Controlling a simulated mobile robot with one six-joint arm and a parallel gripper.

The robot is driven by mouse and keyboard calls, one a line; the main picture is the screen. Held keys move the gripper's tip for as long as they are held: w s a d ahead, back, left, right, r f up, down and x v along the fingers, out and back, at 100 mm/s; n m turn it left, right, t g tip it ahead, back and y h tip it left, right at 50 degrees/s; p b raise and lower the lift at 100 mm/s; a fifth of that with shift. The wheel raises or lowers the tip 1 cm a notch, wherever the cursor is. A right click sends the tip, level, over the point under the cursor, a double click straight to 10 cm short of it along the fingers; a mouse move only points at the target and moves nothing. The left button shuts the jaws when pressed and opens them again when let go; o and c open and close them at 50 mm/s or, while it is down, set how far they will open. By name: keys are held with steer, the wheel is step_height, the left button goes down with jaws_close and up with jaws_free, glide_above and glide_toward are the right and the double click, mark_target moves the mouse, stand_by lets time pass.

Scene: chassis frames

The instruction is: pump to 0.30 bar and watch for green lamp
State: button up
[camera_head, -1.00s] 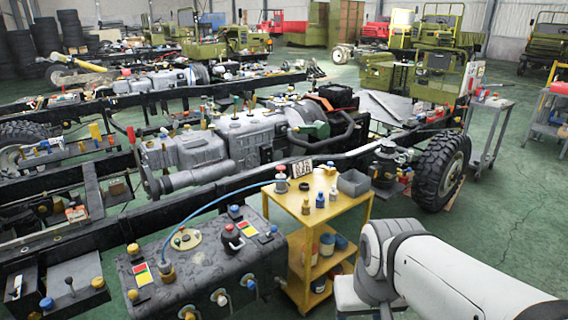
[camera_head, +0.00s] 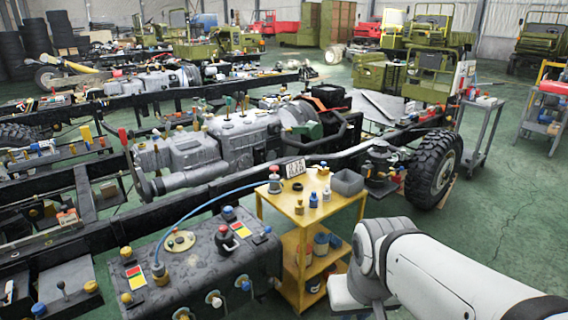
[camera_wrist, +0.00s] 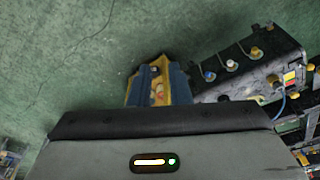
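A pump-like fitting with a red knob (camera_head: 274,180) stands on the yellow cart (camera_head: 283,240). A blue hose (camera_head: 205,208) runs from it to a fitting on the dark tank (camera_head: 205,262). A small white plate with dark marks (camera_head: 295,168) stands beside it, too small to read. Red-yellow-green labels (camera_head: 134,277) lie on the tank; I cannot make out a lit green lamp. My arm reaches in from the lower right; its fingertips are not visible there.
Small bottles (camera_head: 314,200) and a grey bin (camera_head: 347,182) stand on the cart. A long chassis with a wheel (camera_head: 434,172) lies behind it. A grey trolley (camera_head: 484,130) is at right. Green floor (camera_head: 500,210) is clear at the right.

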jaws_close()
stand_by(1.1)
